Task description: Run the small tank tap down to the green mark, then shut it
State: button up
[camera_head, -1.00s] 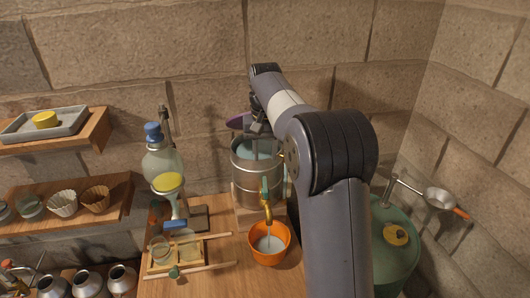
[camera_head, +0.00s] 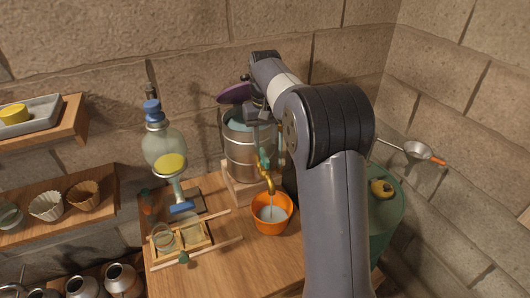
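The small metal tank (camera_head: 242,155) stands on a wooden block at the back of the bench, open at the top with bluish liquid inside. Its brass tap (camera_head: 267,182) with a teal handle (camera_head: 263,160) is on the front. A thin pale line below the spout looks like liquid running into the orange bowl (camera_head: 268,226), which holds pale liquid. I cannot make out the green mark. My gripper (camera_head: 257,112) is at the tank's top, above the tap handle, partly hidden by my arm; I cannot tell whether it touches anything or how its fingers stand.
A purple disc (camera_head: 235,93) shows behind the tank. A green vessel (camera_head: 391,211) stands right of my arm.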

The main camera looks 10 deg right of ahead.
aim_at(265, 155)
notch_tip(265, 155, down, 6)
jog(key=shift+r, duration=0.1)
jog(key=shift+c, duration=0.3)
grip_shut()
